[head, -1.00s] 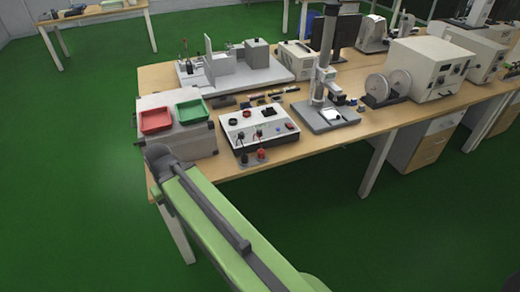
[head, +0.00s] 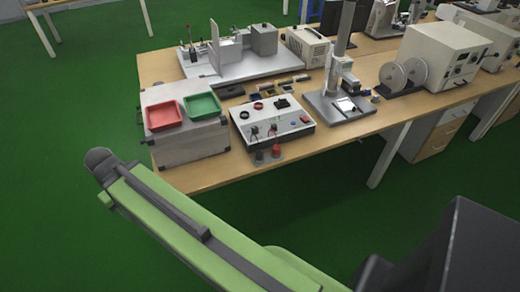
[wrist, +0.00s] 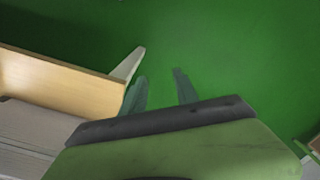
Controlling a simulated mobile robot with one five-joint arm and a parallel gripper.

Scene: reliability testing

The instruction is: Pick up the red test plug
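The red test plug (head: 277,151) stands on a small grey base at the table's front edge, just in front of the white control panel. A similar black plug (head: 259,156) is to its left. In the wrist view my gripper (wrist: 160,88) has its two fingers apart, with only green floor between them. No plug shows in the wrist view. In the head view my green arm crosses the lower left, and I cannot make out the gripper's fingers there.
The white control panel (head: 273,123) has knobs and leads. A grey case (head: 186,150) bearing a red tray (head: 163,116) and a green tray (head: 202,106) stands to its left. A grey stand (head: 338,107) is to its right. Open green floor lies before the table.

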